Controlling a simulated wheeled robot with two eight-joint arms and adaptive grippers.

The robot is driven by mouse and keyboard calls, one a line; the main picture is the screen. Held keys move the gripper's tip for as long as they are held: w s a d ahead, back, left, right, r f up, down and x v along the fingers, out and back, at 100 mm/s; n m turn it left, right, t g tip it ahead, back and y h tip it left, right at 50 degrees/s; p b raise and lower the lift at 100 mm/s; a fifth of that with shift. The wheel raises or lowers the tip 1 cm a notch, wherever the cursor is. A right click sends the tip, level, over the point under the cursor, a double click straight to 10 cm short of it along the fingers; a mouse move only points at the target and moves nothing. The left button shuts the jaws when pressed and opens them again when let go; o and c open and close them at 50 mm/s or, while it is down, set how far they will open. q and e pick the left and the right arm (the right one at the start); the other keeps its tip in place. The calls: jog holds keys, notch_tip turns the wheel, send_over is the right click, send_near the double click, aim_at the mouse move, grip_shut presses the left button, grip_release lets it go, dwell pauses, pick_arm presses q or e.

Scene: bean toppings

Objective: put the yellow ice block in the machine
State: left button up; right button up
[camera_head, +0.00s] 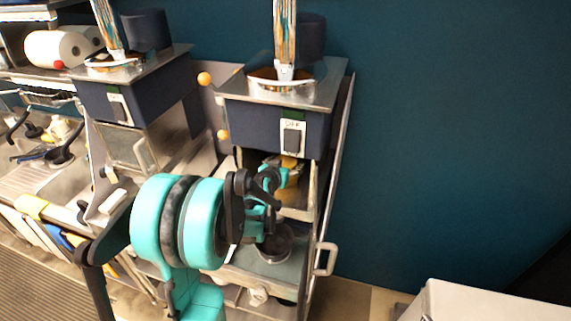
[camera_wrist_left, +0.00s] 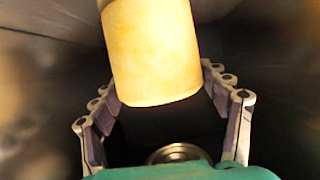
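The yellow ice block (camera_wrist_left: 152,55) is a pale yellow cylinder between my left gripper's fingertips in the left wrist view, tilted in that picture. Both fingertips lie against or very near its sides, and the left gripper (camera_wrist_left: 160,82) seems shut on it. In the head view the left gripper (camera_head: 276,190) reaches into the open front of the right-hand machine (camera_head: 262,125). A bit of yellow (camera_head: 290,162) shows there under the machine's dark upper body, partly hidden by the gripper. My right gripper is not in view.
A dark round bowl (camera_head: 273,245) sits on the machine's lower shelf, below the gripper. A second similar machine (camera_head: 125,100) stands to the left. A side handle (camera_head: 325,259) sticks out at the right. A white box (camera_head: 470,303) is at bottom right.

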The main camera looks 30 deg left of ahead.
pick_arm(q)
jog(key=o, duration=0.3)
jog(key=shift+r, duration=0.1)
jog(key=shift+r, duration=0.15)
jog(key=v, duration=1.2)
